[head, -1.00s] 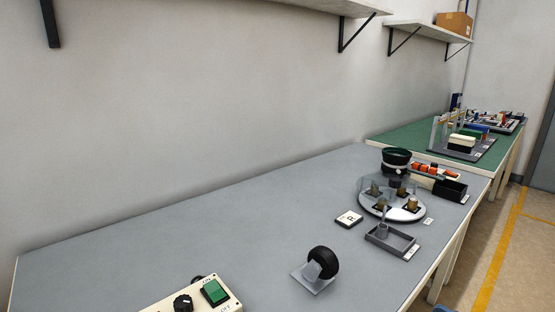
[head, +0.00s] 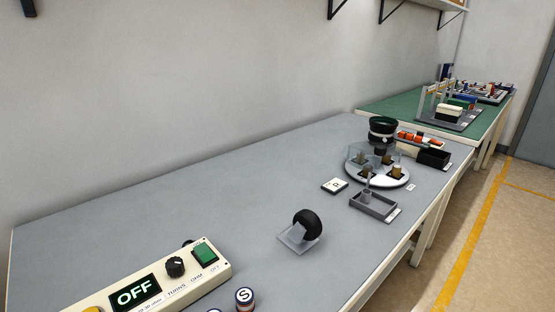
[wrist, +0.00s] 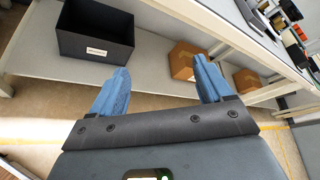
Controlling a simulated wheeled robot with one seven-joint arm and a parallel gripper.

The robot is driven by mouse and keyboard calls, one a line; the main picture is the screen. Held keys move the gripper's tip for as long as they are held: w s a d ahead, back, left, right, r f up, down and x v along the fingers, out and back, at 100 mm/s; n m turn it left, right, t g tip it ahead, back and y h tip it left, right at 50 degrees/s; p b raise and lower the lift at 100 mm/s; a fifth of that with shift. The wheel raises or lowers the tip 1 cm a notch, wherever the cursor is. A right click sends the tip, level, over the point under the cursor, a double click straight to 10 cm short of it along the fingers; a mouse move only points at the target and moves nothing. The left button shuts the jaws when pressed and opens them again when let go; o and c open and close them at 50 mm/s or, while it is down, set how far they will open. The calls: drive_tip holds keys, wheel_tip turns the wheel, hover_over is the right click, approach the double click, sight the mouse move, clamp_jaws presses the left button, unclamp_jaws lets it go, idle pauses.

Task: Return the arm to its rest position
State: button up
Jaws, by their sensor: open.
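My gripper (wrist: 160,88) shows in the wrist view, with two blue fingers spread wide apart and nothing between them. It is open and empty. Beyond the fingers are a lower shelf and the floor. My gripper and arm do not show in the head view.
The grey bench (head: 200,190) carries a control box (head: 160,280) reading OFF, a black wheel on a stand (head: 306,226), a round dial feeder (head: 377,175) and a grey tray (head: 374,205). A black bin (wrist: 95,35) and cardboard boxes (wrist: 184,60) sit on the shelf below.

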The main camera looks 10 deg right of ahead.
drive_tip(key=s+a+r+n+h, duration=0.25)
drive_tip(key=s+n+h, duration=0.25)
drive_tip(key=s+n, duration=1.05)
drive_tip(key=s+a+r+n+t+p, duration=0.1)
drive_tip(key=s+r+n, duration=0.5)
drive_tip(key=r+n, duration=0.1)
drive_tip(key=shift+s+a+r+n+t+y, duration=0.25)
drive_tip(key=shift+s+r+n+t+y, duration=0.1)
drive_tip(key=shift+r, duration=0.55)
